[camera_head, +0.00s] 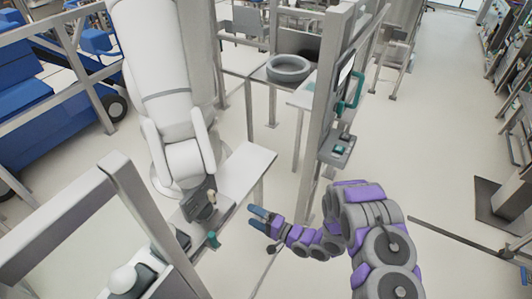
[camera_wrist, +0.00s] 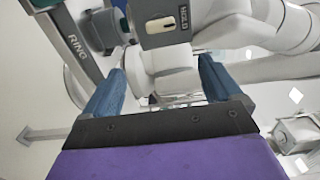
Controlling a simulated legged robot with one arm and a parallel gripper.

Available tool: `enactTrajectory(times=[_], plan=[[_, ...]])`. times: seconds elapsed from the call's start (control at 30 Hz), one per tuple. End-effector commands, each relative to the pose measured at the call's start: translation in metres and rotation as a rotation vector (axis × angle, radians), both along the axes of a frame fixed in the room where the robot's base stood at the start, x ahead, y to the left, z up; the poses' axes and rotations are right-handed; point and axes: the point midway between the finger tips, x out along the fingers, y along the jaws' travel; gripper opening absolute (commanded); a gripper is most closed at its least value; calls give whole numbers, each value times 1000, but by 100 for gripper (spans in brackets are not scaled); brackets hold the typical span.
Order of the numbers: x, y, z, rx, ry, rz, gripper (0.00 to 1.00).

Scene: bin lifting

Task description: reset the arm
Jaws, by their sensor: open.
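My arm, purple and grey, reaches from the lower right toward the middle in the head view. My gripper (camera_head: 260,217) has blue fingers and is in front of a narrow white bench, over the floor. In the wrist view my gripper (camera_wrist: 160,88) shows two blue fingers spread wide apart. Nothing is held between them. White machine parts with a grey box show beyond the fingers. No bin can be made out for certain in either view.
A large white robot arm (camera_head: 160,70) stands left of my gripper, above the white bench (camera_head: 245,170). A grey metal post (camera_head: 318,120) with a green handle (camera_head: 352,92) rises just beyond. A grey ring (camera_head: 288,68) lies on a table behind. Open floor lies to the right.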

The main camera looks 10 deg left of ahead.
Motion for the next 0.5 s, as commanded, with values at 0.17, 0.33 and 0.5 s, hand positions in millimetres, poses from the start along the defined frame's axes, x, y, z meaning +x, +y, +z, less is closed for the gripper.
enactTrajectory(times=[0.17,0.33,0.5], plan=[[2,-1,-1,-14,-6,-3,92],[27,-18,-7,-173,-71,-35,92],[67,-61,-10,-473,-165,-98,92]])
